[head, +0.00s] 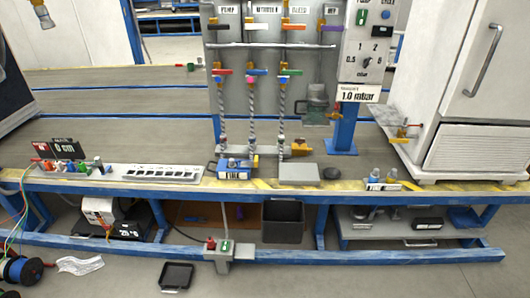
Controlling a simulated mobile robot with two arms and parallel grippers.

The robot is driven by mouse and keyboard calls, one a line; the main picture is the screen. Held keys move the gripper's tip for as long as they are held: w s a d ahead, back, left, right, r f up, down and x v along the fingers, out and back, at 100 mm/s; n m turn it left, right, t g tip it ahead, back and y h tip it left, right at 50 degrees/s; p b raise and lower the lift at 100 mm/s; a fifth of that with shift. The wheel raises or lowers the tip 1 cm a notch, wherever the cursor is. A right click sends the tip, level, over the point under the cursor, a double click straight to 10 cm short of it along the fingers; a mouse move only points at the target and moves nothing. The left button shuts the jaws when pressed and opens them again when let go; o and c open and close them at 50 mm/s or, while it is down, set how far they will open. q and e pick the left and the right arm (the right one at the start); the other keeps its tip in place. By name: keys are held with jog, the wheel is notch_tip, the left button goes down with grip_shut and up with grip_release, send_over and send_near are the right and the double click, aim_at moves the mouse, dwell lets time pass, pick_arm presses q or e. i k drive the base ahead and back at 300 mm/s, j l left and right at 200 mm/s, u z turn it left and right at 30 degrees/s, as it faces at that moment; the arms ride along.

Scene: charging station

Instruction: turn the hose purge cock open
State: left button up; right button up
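A grey panel (228,95) stands at the back of the bench.
A dark bin (283,222) hangs in front. A white cabinet (480,90) stands right. A black tray (176,276) lies on the floor.

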aim_at(300, 141)
jog(key=i+l+z, duration=0.25)
jog(key=i+l, duration=0.6)
jog(key=i, duration=0.2)
